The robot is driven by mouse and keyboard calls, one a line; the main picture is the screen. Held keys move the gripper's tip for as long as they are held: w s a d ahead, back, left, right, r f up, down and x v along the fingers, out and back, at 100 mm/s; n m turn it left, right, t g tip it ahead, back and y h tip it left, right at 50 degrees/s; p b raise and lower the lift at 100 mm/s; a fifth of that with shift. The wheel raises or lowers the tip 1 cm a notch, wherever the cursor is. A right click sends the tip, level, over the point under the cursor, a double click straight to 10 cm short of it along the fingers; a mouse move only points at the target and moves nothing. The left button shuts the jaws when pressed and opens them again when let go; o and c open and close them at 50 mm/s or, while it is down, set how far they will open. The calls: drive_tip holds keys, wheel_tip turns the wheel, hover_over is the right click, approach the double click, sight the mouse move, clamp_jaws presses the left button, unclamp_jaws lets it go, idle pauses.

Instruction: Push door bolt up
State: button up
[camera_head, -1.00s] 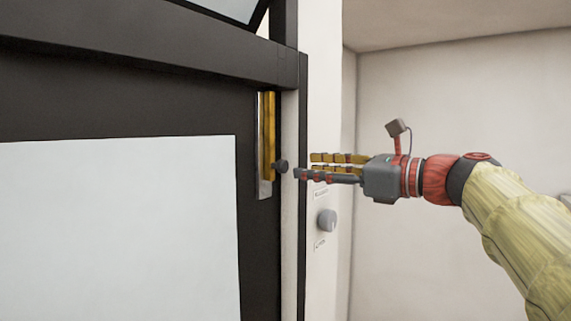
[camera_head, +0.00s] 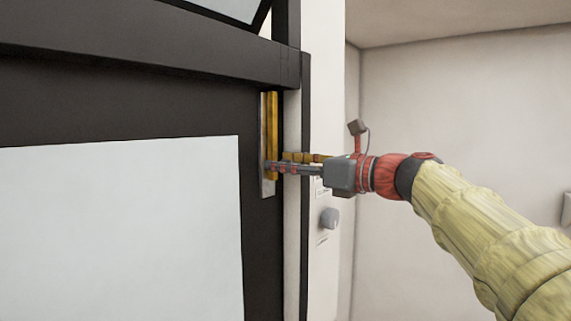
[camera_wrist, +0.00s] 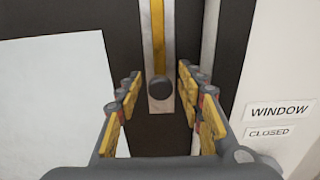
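The door bolt is a yellow bar (camera_head: 270,130) on a grey plate at the right edge of the dark door. Its round black knob (camera_wrist: 160,88) shows in the wrist view, near the lower end of the bar. My gripper (camera_wrist: 158,95) is open, with one finger on each side of the knob and a gap visible on both sides. In the head view my gripper (camera_head: 275,162) reaches the bolt from the right, and its fingers hide the knob there.
The dark door (camera_head: 140,110) has a white panel (camera_head: 120,230). A grey round knob (camera_head: 329,217) sits on the white wall, lower right of the bolt. Labels reading WINDOW (camera_wrist: 279,110) and CLOSED (camera_wrist: 269,133) are beside the bolt. The space at right is clear.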

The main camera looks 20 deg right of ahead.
drive_tip(key=c, duration=0.3)
clamp_jaws()
idle(0.6)
